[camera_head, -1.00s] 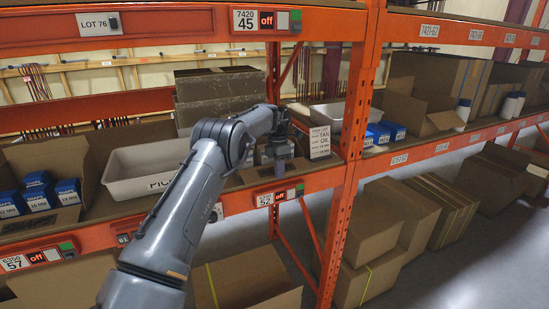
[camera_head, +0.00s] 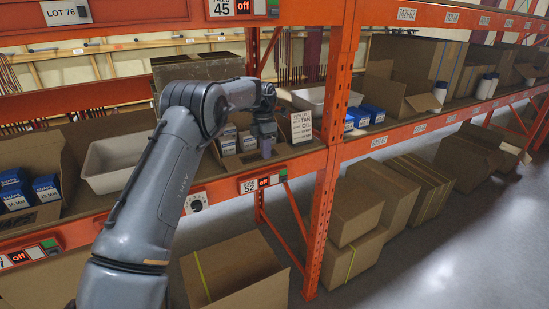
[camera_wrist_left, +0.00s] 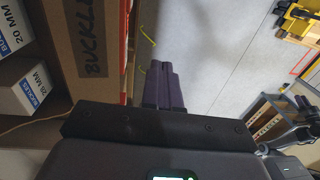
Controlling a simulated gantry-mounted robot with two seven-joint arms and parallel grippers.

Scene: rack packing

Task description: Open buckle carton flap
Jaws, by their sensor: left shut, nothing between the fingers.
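The buckle carton (camera_wrist_left: 92,45) shows in the left wrist view as a brown cardboard wall with "BUCKLE" written on it. White-and-blue buckle boxes (camera_wrist_left: 25,88) sit inside it, on the left of that view. The gripper points down at the shelf's front edge. In the left wrist view its purple-grey fingers (camera_wrist_left: 163,85) are together, empty, just outside the carton wall. I cannot tell whether they touch it. The flap is not clearly distinguishable.
A sign card (camera_head: 301,127) stands right of my gripper, near the orange rack upright (camera_head: 325,170). A grey tote (camera_head: 105,165) and an open carton of blue boxes (camera_head: 40,215) are to the left. Large cartons (camera_head: 235,275) lie below the shelf. The floor is clear at right.

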